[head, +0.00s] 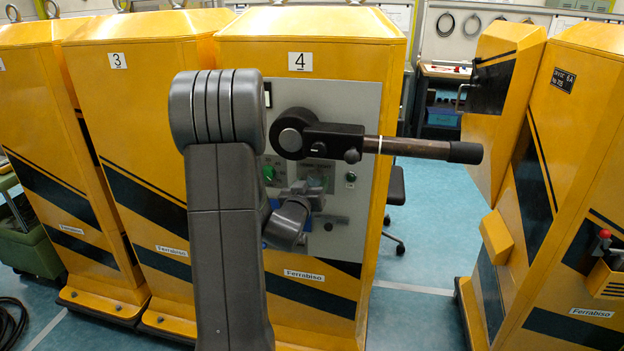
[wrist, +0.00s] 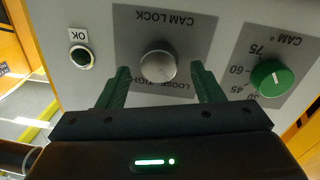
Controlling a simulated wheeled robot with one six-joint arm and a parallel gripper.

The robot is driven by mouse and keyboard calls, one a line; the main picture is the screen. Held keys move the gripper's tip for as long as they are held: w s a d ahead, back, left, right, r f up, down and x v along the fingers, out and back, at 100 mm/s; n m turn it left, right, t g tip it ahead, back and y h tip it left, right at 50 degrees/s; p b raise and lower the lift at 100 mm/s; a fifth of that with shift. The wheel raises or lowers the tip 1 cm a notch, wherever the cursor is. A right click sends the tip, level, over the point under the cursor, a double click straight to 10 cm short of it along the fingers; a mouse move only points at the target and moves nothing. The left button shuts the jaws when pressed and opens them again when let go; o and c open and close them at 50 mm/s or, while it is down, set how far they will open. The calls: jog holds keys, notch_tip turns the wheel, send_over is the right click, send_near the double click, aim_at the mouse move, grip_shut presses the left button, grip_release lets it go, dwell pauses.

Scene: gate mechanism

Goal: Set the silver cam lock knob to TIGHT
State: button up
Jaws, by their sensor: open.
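The silver cam lock knob (wrist: 158,66) is round and sits on a dark grey label plate in the wrist view, where the lettering is upside down. CAM LOCK is printed on one side, LOOSE and TIGHT on the other, partly hidden by the knob and my gripper. I cannot tell which mark the knob points to. My gripper (wrist: 160,70) is open, its two green fingers on either side of the knob with visible gaps. In the head view my gripper (head: 316,192) is in front of the grey panel (head: 355,105), and the knob cannot be made out there.
A green cam angle knob (wrist: 271,78) is beside the plate; it also shows in the head view (head: 268,174). An OK button (wrist: 82,57) is on the other side. A dark lever with a long handle (head: 420,149) juts out above my gripper. Yellow cabinets (head: 130,130) stand alongside.

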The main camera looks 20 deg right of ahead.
jog(key=shift+w+d, duration=0.45)
jog(key=shift+w, duration=0.1)
jog(key=c, duration=1)
jog(key=shift+o, duration=0.2)
